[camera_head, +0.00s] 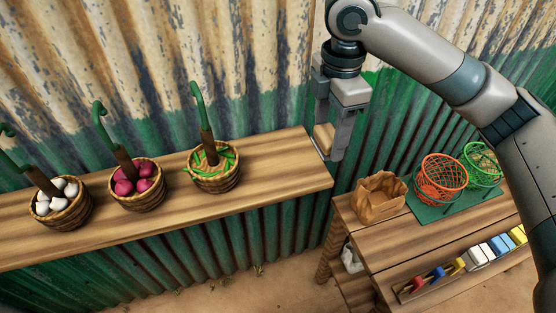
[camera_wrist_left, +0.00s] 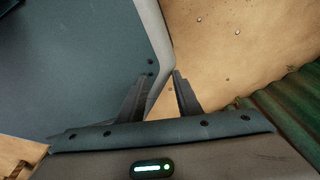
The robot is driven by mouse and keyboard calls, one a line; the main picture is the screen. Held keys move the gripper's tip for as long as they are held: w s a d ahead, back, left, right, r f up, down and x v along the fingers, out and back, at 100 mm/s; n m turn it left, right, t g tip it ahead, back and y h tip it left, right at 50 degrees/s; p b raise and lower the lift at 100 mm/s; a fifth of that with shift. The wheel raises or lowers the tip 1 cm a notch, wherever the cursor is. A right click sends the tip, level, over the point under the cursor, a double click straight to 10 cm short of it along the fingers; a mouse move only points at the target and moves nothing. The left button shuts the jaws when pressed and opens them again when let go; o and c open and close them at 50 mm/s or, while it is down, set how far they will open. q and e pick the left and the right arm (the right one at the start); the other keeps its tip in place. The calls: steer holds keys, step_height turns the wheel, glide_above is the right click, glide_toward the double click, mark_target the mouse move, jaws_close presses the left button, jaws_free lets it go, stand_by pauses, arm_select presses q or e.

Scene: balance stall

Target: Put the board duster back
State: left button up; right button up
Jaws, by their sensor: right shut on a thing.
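My right gripper (camera_head: 327,150) hangs in front of the corrugated wall, at the right end of the wooden shelf. It is shut on a small pale wooden block, which looks like the board duster (camera_head: 323,138); the fingers hide part of it. I cannot tell whether the block touches the shelf end. My left gripper (camera_wrist_left: 162,76) shows only in the left wrist view, with its two fingers apart and nothing between them.
The shelf (camera_head: 280,165) bears baskets of white (camera_head: 62,210), magenta (camera_head: 137,190) and green (camera_head: 214,172) goods. On the lower table (camera_head: 385,245) stand a paper bag (camera_head: 379,200), orange (camera_head: 440,183) and green (camera_head: 483,167) wire baskets, and a row of coloured items (camera_head: 478,256).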

mark_target(279, 161)
steer(key=shift+a, duration=0.1)
